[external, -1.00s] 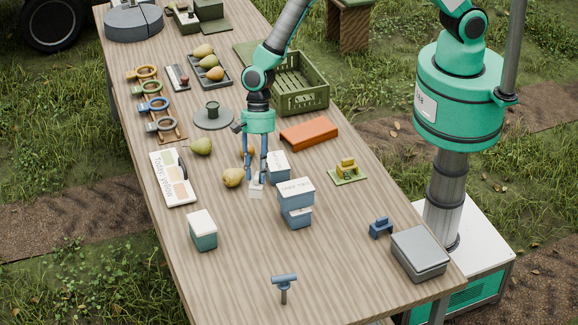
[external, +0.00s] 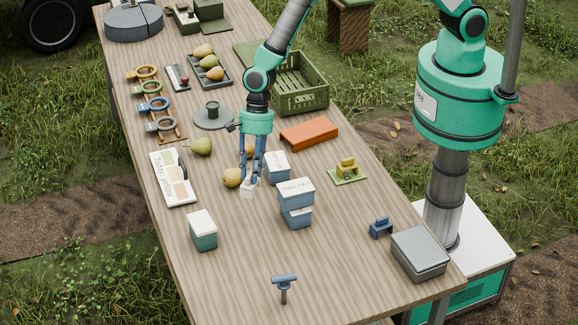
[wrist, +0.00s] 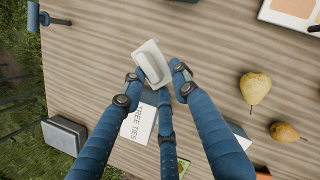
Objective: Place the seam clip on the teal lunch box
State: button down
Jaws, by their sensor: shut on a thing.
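My gripper (external: 250,181) is shut on a small white piece, the seam clip (external: 248,192). The clip also shows in the wrist view (wrist: 152,62), pinched between the blue fingertips and turned at a slant. The teal lunch box (external: 203,236) has a white lid and stands on the table, to the left of and nearer the camera than my gripper. The clip and the box are apart. In the wrist view only a pale edge, likely the box's lid, shows at the top border.
Blue boxes (external: 295,215) stand just right of my gripper, one marked tree ties (wrist: 138,123). A pear (external: 232,177) lies close at its left. A blue T-shaped tool (external: 284,283) stands near the front. The table (external: 245,260) around the lunch box's right side is clear.

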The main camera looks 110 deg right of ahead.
jog(key=shift+w+r+m, duration=0.1)
jog(key=shift+w+m, duration=0.1)
jog(key=shift+m, duration=0.1)
jog(key=shift+w, duration=0.1)
jog(key=p, duration=0.3)
send_over(205, 216)
jog(key=shift+f, duration=0.75)
jog(key=shift+f+p, duration=0.35)
jog(key=shift+f, duration=1.4)
jog(key=shift+f, duration=0.15)
jog(key=c, duration=1.3)
grip_release()
jog(key=shift+c, duration=0.2)
jog(key=shift+d+r, duration=0.1)
jog(key=shift+r, duration=0.1)
